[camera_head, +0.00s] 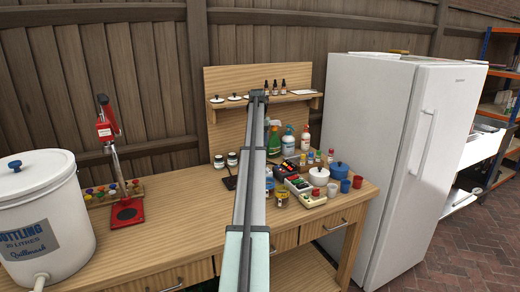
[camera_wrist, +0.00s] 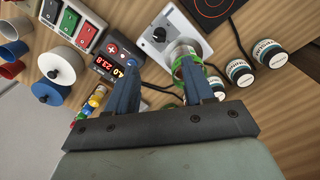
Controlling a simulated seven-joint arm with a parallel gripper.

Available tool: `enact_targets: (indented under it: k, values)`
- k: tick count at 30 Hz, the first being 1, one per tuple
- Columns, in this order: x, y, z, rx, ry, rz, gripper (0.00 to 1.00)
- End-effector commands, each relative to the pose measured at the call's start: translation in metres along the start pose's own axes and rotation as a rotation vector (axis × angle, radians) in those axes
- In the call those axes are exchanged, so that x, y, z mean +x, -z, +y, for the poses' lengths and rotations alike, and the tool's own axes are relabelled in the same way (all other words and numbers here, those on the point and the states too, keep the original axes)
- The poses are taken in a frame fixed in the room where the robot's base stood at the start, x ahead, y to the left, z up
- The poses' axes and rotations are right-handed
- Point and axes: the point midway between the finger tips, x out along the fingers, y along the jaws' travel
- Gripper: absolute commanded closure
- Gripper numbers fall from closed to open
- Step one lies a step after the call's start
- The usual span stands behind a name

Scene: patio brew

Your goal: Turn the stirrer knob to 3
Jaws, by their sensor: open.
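In the head view my arm hides most of the stirrer.
A meter with a red display (camera_wrist: 118,60) stands beside the stirrer. A switch box (camera_wrist: 74,20), white-lidded pot (camera_wrist: 60,64) and small colour-capped bottles (camera_wrist: 95,101) are to the left. Dark-lidded jars (camera_wrist: 239,72) are to the right. The bench's left middle (camera_head: 175,215) is clear.

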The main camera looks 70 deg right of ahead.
Motion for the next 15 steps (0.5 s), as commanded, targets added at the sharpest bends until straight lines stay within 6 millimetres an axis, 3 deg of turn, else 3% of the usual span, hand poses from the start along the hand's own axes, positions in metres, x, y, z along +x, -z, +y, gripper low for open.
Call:
enact_targets:
  k: [15]
  values:
    - [-0.0071,-0.0008,0.0026,0.002,0.0,0.0,0.48]
